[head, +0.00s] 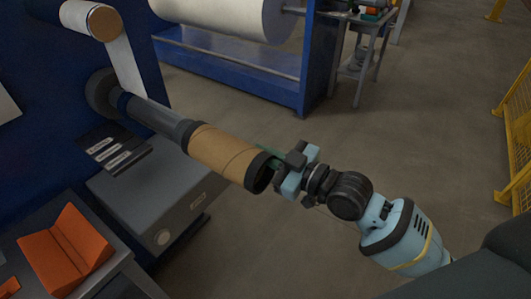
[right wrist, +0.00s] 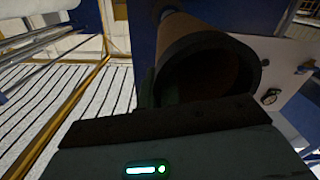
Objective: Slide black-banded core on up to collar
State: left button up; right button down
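The tan cardboard core (head: 222,153) sits around the grey shaft (head: 152,116) that sticks out of the blue machine. Its near end has a black band (head: 259,172) and is open; a dark ring shows at its far end. A blue-grey collar (head: 121,102) lies further up the shaft by the wall flange, with bare shaft between. My right gripper (head: 283,165) is at the rim of the core's near end. In the right wrist view the core's dark mouth (right wrist: 208,72) is right in front of the jaws; whether they pinch the wall is hidden. My left gripper is out of view.
A grey cabinet (head: 160,205) stands below the shaft. A side table with an orange holder (head: 68,250) is at lower left. A paper web runs from an upper roller (head: 92,18) behind the shaft. A large white roll (head: 225,15) is at the back. Floor at right is clear.

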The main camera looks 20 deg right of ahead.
aim_at(229, 136)
jog(key=shift+x, duration=1.45)
jog(key=shift+w+a, duration=0.2)
jog(key=shift+w, duration=0.05)
jog(key=shift+x, duration=1.7)
jog(key=shift+x, duration=1.5)
jog(key=shift+w+a, duration=0.2)
